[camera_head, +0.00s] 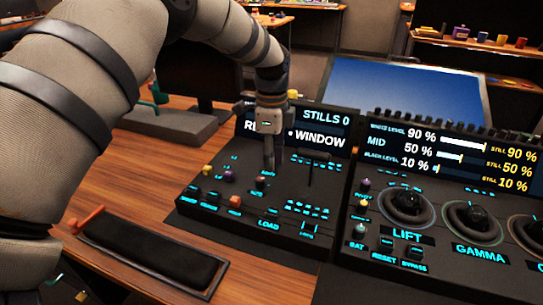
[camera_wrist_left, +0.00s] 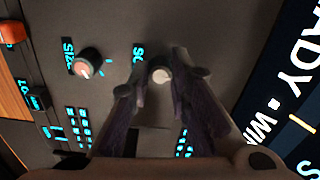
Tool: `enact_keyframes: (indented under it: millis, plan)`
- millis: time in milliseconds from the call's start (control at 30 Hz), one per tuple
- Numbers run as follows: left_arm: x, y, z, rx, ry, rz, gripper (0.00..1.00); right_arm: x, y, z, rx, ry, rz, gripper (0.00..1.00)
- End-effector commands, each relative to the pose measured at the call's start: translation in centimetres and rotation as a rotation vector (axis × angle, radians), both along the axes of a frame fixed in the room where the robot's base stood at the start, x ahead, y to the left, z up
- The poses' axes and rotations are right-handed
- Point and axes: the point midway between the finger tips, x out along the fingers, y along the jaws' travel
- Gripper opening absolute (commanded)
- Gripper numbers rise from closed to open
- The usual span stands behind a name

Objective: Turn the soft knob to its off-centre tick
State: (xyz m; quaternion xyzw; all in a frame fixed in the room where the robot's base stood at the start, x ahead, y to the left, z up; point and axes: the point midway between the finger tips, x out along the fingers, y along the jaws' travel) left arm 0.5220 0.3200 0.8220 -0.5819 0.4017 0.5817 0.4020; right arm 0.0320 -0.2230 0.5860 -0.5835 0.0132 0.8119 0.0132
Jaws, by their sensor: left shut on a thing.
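The soft knob (camera_wrist_left: 161,75), pale-capped, stands on the dark panel in the left wrist view, beside a cyan label of which only the letters "SO" show. My left gripper (camera_wrist_left: 159,68) has a finger on each side of it and is shut on it. In the head view my left gripper (camera_head: 269,160) points down at the left panel (camera_head: 190,215) and hides the soft knob. The knob's pointer and ticks cannot be made out behind the fingers. My right gripper is in neither view.
The size knob (camera_wrist_left: 87,62), with a reddish cap, stands close by. A purple knob (camera_head: 229,176) and a yellow knob (camera_head: 207,170) are to the left. A screen (camera_head: 318,133) rises behind, and a lever (camera_head: 318,168) stands to the right.

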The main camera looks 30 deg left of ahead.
Motion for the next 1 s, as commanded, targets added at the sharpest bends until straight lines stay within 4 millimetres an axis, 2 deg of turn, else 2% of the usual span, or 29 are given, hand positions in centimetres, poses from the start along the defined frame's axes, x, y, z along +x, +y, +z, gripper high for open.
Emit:
enact_keyframes:
  millis: [700, 1000]
  plan:
    - [0.1, 0.0, 0.1, 0.0, -0.003, 0.601, 0.0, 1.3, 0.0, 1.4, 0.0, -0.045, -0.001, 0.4]
    - [0.1, 0.0, 0.1, 0.0, -0.002, 0.799, 0.0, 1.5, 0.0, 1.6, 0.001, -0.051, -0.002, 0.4]
